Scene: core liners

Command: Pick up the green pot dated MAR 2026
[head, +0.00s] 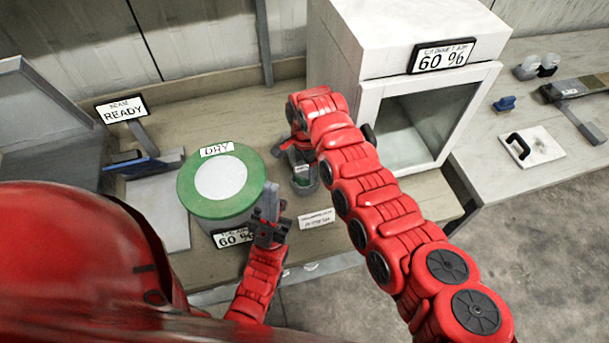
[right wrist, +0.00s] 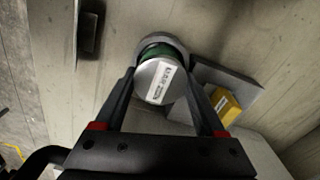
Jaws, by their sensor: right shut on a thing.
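A small green pot (right wrist: 148,48) with a white lid and a printed label (right wrist: 160,82) shows in the right wrist view, between the fingers of my right gripper (right wrist: 160,75). The date on the label is too small to read. My right gripper is shut on this pot, and a grey round rim shows around its far side. In the head view my right gripper (head: 298,150) is over a small dark cup-like holder (head: 305,186) on the bench, with a bit of green there, partly hidden. My left gripper (head: 268,205) is beside the green-lidded drum, its fingers pointing up; its opening is unclear.
The drum with green lid (head: 245,207), marked DRY, stands left of the pot. A white cabinet (head: 365,110) reading 60 % stands to the right. A READY sign (head: 122,108) is at the back left. A yellow block (right wrist: 226,106) sits close to the pot.

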